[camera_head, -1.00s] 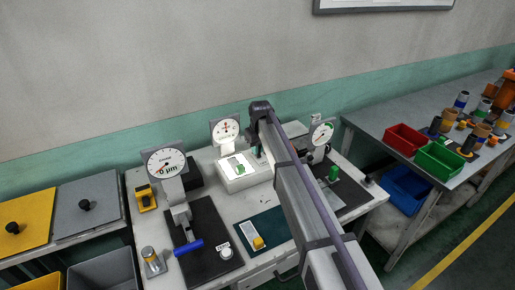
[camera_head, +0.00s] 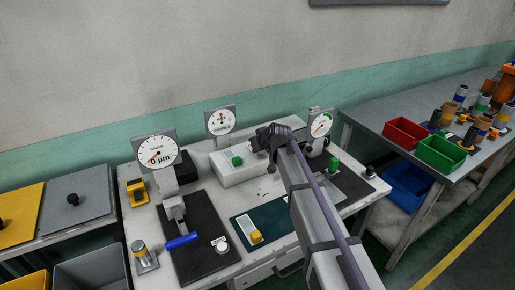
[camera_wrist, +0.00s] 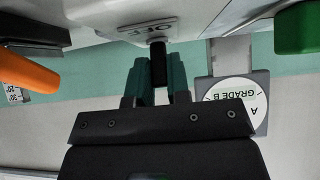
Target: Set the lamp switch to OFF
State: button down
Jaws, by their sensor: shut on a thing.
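A black switch lever (camera_wrist: 158,62) sticks out of a pale housing beside an OFF plate (camera_wrist: 150,31), which appears upside down in the wrist view. My gripper (camera_wrist: 158,80) has its dark green fingers closed around the lever. In the head view, the white box (camera_head: 240,177) with a green knob (camera_head: 237,161) stands at the back of the bench. The end of my arm is at that box's right side and hides the fingers and the lever there. The panel on top of the box looks dull grey-white.
A grade dial (camera_wrist: 240,106), an orange part (camera_wrist: 26,72) and a green part (camera_wrist: 297,28) surround the gripper in the wrist view. In the head view, a micrometer dial (camera_head: 157,153) stands left and another dial (camera_head: 320,124) stands right of my arm.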

jog(key=shift+t, duration=0.3)
jog(key=c, duration=1.1)
grip_release()
jog(key=p+v, duration=0.6)
jog(key=v, duration=0.4)
jog(key=shift+s+d+r, duration=0.2)
jog(key=shift+s+d, duration=0.05)
jog(key=shift+d, duration=0.05)
